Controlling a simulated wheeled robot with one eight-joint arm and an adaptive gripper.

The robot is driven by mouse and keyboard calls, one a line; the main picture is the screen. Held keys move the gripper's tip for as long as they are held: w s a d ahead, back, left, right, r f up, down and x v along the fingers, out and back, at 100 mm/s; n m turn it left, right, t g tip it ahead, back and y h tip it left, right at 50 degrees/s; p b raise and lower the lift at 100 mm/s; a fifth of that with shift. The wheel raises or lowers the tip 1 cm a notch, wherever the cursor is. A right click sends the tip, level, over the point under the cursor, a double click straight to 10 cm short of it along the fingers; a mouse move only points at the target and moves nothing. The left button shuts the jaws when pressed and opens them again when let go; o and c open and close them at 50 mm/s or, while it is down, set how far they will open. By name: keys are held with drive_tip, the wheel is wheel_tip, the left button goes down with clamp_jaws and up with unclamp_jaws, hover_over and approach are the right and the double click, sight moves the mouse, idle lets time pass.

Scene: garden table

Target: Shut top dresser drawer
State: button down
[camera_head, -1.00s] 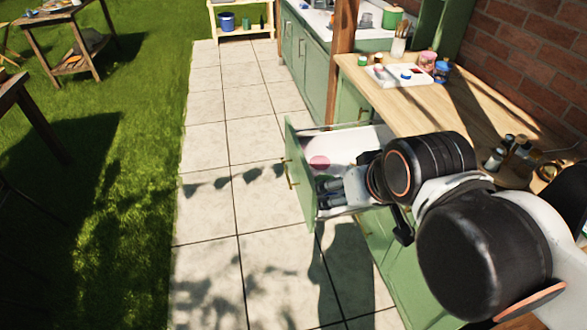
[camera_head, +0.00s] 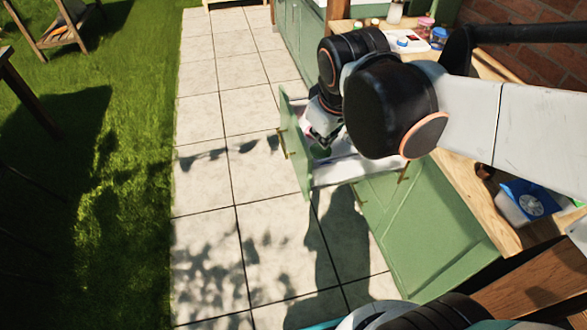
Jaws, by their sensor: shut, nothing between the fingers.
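The top dresser drawer stands pulled out from the green dresser (camera_head: 425,212). Its green front panel (camera_head: 294,150) has a brass handle on the outer side and faces left. The white drawer interior (camera_head: 352,170) shows partly; my arm covers much of it. My gripper (camera_head: 321,139) points down at the drawer, just right of the front panel's inner side. Its fingers look closed and hold nothing visible. I cannot tell whether they touch the panel. A small dark green patch shows below the fingers, too unclear to name.
The wooden worktop (camera_head: 472,172) above holds a paint tray (camera_head: 408,41), jars and a blue-and-white box (camera_head: 530,203). A brick wall (camera_head: 525,65) bounds the right side. The paved path (camera_head: 235,190) left of the drawer is clear, with grass beyond.

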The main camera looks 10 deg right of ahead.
drive_tip(key=w+a+f+n+g+h+p, duration=0.1)
drive_tip(key=w+a+f+n+g, duration=0.15)
drive_tip(key=w+f+n, duration=0.4)
drive_tip(key=w+a+f+n+g+h, duration=0.15)
drive_tip(key=w+a+f, duration=0.25)
drive_tip(key=f, duration=0.5)
drive_tip(key=w+a+f+n+g+h+p, duration=0.1)
drive_tip(key=w+a+f+n, duration=0.2)
drive_tip(key=w+f+n, duration=0.3)
drive_tip(key=s+d+f+m+b, duration=0.1)
drive_tip(key=d+f+b, duration=0.4)
drive_tip(key=f, duration=0.6)
drive_tip(key=d, duration=0.2)
drive_tip(key=shift+d+b, duration=0.35)
drive_tip(key=shift+d, duration=0.1)
